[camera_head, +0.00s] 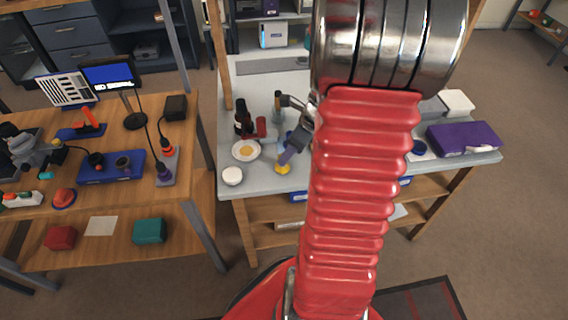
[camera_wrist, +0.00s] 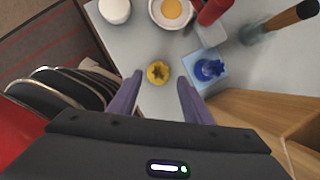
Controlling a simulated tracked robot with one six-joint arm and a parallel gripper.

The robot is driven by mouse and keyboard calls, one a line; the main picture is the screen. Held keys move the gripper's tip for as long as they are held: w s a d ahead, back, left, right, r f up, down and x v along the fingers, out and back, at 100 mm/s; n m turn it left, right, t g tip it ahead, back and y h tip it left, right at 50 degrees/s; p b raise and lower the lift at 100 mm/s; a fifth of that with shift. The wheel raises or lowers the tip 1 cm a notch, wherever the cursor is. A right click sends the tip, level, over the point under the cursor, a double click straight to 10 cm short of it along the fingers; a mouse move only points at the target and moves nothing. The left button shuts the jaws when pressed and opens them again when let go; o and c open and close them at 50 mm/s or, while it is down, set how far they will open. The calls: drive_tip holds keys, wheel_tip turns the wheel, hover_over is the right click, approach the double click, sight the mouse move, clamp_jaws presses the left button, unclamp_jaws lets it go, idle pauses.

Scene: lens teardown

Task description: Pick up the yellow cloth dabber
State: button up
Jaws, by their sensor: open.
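The yellow cloth dabber (camera_wrist: 158,72) stands on the pale worktop near its front edge, seen from above as a small round yellow thing with a darker centre. It also shows in the head view (camera_head: 283,168), just below my gripper's fingers. My gripper (camera_wrist: 160,80) is open and points down at the dabber. Its two purple fingers lie on either side of the dabber in the wrist view, with a gap to each. I cannot tell how far above it the fingertips are.
A blue item (camera_wrist: 209,69) on a light blue square stands close to the right finger. A white dish with a yellow middle (camera_wrist: 171,10), a white round jar (camera_wrist: 115,10), a red bottle (camera_wrist: 213,10) and a wooden-handled brush (camera_wrist: 290,17) stand beyond. The worktop edge is close.

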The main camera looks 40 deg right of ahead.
drive_tip(key=shift+x, duration=2.6)
drive_tip(key=shift+c, duration=0.2)
drive_tip(key=c, duration=1.1)
drive_tip(key=shift+r, duration=0.15)
wheel_tip(320, 180, up, 10)
drive_tip(key=shift+f, duration=0.1)
drive_tip(key=shift+s, duration=0.1)
